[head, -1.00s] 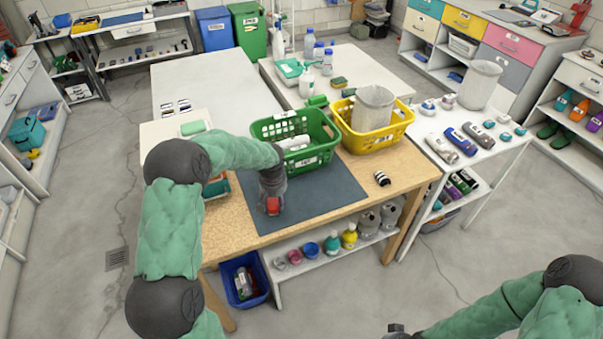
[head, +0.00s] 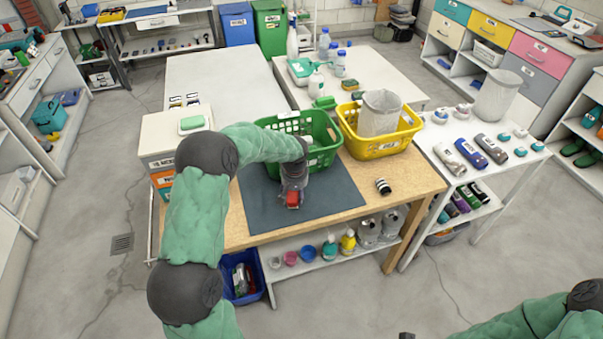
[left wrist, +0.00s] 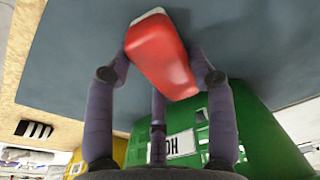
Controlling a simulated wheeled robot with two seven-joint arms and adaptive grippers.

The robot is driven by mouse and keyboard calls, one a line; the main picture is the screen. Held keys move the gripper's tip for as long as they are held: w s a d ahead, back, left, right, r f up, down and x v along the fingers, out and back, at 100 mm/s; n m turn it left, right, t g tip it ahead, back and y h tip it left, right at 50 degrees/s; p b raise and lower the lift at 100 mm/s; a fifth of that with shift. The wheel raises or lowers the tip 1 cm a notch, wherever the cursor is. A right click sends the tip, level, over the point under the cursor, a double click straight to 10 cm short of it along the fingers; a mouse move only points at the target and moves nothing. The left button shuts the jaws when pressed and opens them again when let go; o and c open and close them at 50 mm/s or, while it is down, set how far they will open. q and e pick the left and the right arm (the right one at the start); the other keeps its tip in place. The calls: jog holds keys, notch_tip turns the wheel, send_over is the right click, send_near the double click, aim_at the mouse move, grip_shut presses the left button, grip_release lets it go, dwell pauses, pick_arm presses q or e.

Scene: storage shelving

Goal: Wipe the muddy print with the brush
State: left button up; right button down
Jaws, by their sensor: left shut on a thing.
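My left gripper (head: 291,192) is shut on a red brush (head: 293,200) over the dark grey-blue mat (head: 325,205) at the front of the wooden table. In the left wrist view, the fingers (left wrist: 160,72) hold the red brush (left wrist: 160,58) from both sides. A pale strip shows at its far edge, against the mat (left wrist: 80,60). I cannot tell whether the brush touches the mat. No muddy print can be made out; the arm and brush hide part of the mat. Only a small dark part of my right gripper (head: 407,336) shows at the bottom edge.
A green basket (head: 320,158) stands at the mat's back edge, close to my left gripper. A yellow basket (head: 385,145) is right of it. A striped black-and-white item (head: 383,186) lies right of the mat. The mat's front and right are clear.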

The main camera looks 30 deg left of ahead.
pick_arm(q)
notch_tip(320, 180, up, 4)
jog(key=shift+s+r+p, duration=0.1)
jog(key=shift+p, duration=1)
jog(key=shift+w+r+p, duration=0.2)
jog(key=shift+r+p, duration=0.3)
jog(key=shift+r, duration=0.2)
jog(key=shift+s+r+p, duration=0.1)
jog(key=shift+r+p, duration=0.6)
jog(key=shift+r, duration=0.6)
